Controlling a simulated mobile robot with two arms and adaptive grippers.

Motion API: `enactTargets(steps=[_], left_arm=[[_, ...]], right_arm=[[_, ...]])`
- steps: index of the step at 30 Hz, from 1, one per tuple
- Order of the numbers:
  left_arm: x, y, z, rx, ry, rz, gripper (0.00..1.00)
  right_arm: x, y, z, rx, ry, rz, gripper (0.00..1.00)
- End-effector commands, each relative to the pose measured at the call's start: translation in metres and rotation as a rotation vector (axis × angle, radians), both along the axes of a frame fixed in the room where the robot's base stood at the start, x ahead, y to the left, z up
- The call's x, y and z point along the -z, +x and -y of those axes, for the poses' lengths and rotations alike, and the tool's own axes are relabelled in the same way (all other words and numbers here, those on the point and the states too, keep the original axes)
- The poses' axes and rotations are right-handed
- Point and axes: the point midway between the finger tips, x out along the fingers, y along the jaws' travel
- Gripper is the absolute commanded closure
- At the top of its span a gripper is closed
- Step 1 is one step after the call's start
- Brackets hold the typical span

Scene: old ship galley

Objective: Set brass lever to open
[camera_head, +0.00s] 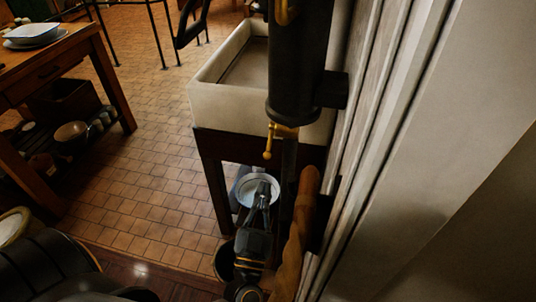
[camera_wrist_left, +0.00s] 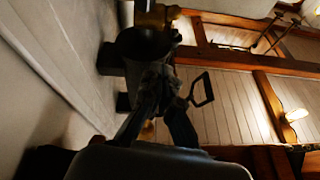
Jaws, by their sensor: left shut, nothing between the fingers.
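The brass lever (camera_head: 268,143) is a small handle with a ball end. It hangs down from a brass fitting under a dark upright cylinder (camera_head: 298,65) in the head view. My left gripper (camera_head: 262,188) is shut and empty, pointing up below the lever, with a visible gap between them in the picture. How far apart they are in depth I cannot tell. In the left wrist view the dark fingers (camera_wrist_left: 157,82) are together, and a brass part (camera_wrist_left: 155,14) shows above them at the top edge. My right gripper is not in view.
A pale stone sink (camera_head: 215,98) on a dark wooden stand is beside the cylinder. A white basin (camera_head: 245,190) is behind the gripper. A twisted wooden post (camera_head: 297,235) and the wall are close on the right. A wooden table (camera_head: 60,60) is at left; tiled floor between is clear.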

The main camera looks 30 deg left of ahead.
Motion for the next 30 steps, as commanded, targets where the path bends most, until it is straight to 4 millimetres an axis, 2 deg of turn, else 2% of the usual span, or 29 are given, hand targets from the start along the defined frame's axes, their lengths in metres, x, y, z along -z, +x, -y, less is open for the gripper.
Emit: enactTargets(steps=[3, 7, 18, 22, 30], left_arm=[[-0.011, 0.003, -0.005, -0.017, -0.004, 0.018, 1.00], [-0.019, 0.018, -0.010, -0.017, -0.003, 0.018, 1.00], [-0.048, 0.088, -0.031, -0.014, -0.001, 0.017, 1.00], [-0.026, 0.098, -0.037, -0.012, 0.002, 0.011, 1.00], [-0.012, 0.107, -0.044, -0.014, -0.002, 0.014, 1.00]], right_arm=[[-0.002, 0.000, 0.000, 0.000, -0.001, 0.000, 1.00], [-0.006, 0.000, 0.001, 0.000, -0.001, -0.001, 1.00], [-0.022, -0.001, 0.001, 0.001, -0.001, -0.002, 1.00], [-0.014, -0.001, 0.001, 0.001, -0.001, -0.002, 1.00], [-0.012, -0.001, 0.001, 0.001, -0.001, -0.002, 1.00]])
